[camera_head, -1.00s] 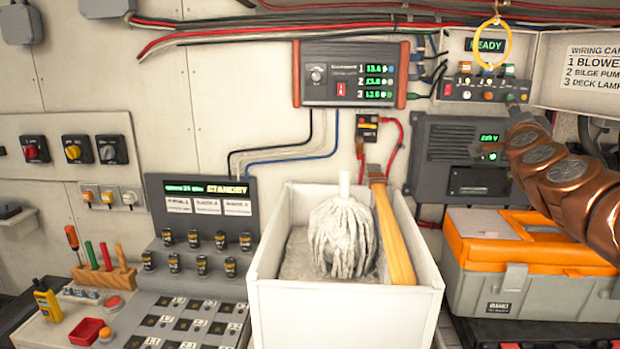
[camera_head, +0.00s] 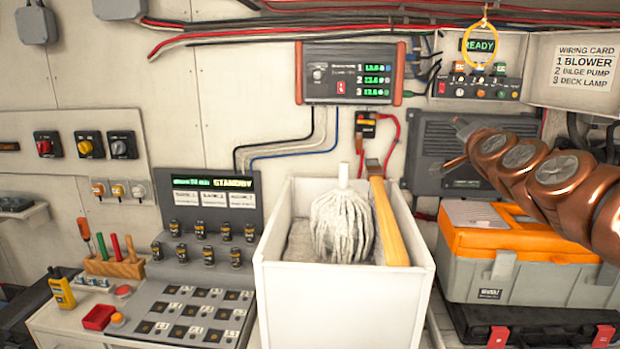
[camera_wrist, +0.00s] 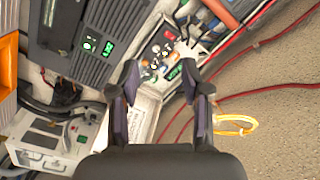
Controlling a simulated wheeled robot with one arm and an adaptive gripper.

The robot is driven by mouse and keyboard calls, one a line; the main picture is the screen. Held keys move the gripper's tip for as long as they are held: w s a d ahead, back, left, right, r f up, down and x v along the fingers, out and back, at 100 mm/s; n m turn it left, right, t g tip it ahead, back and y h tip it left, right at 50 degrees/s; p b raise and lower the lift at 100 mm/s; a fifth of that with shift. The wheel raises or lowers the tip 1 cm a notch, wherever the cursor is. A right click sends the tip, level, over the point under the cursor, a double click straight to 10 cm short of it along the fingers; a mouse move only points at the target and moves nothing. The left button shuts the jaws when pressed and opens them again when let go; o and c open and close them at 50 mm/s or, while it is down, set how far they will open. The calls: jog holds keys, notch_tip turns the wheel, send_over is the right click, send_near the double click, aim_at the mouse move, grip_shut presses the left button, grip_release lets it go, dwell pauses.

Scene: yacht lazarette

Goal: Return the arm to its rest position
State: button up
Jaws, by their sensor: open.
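My copper-coloured arm enters the head view from the right, above the orange and grey toolbox. My gripper (camera_wrist: 163,90) shows in the wrist view with its two dark fingers spread apart and nothing between them. In that view the fingers point toward the READY switch panel, which lies beyond them at a distance. In the head view the arm's end (camera_head: 462,140) is in front of the dark grey wall unit, below the READY panel (camera_head: 480,65). The fingers are hard to make out there.
A white bin (camera_head: 345,300) holding a mop head and a wooden handle stands in the middle. The toolbox (camera_head: 540,275) is under my arm. A yellow ring (camera_head: 486,40) hangs by the READY panel. A STANDBY console (camera_head: 213,210) and small tools are at left.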

jog(key=s+a+f+n+g+y, duration=0.2)
jog(key=s+a+f+n+y, duration=0.1)
jog(key=a+f, duration=0.3)
jog(key=s+a+f+n+g+y, duration=0.2)
jog(key=s+a+f+n+g, duration=0.15)
jog(key=a, duration=0.55)
jog(key=s+a+f+n+g, duration=0.3)
jog(key=s+a+f+g, duration=0.15)
jog(key=s+f, duration=0.6)
jog(key=s+d+f+g+h, duration=0.1)
jog(key=s+f+g, duration=0.2)
jog(key=s+f, duration=0.3)
jog(key=s+d+f+n+g+h+b, duration=0.1)
jog(key=s+f, duration=0.5)
jog(key=s, duration=0.9)
jog(key=s+d+f+n+g+h, duration=0.1)
jog(key=s+d+f+g, duration=0.1)
jog(key=s+f+g, duration=0.4)
jog(key=s, duration=0.5)
jog(key=shift+s+d+f+b, duration=0.15)
jog(key=shift+s+d+b, duration=0.15)
jog(key=shift+b, duration=0.1)
jog(key=shift+w, duration=0.1)
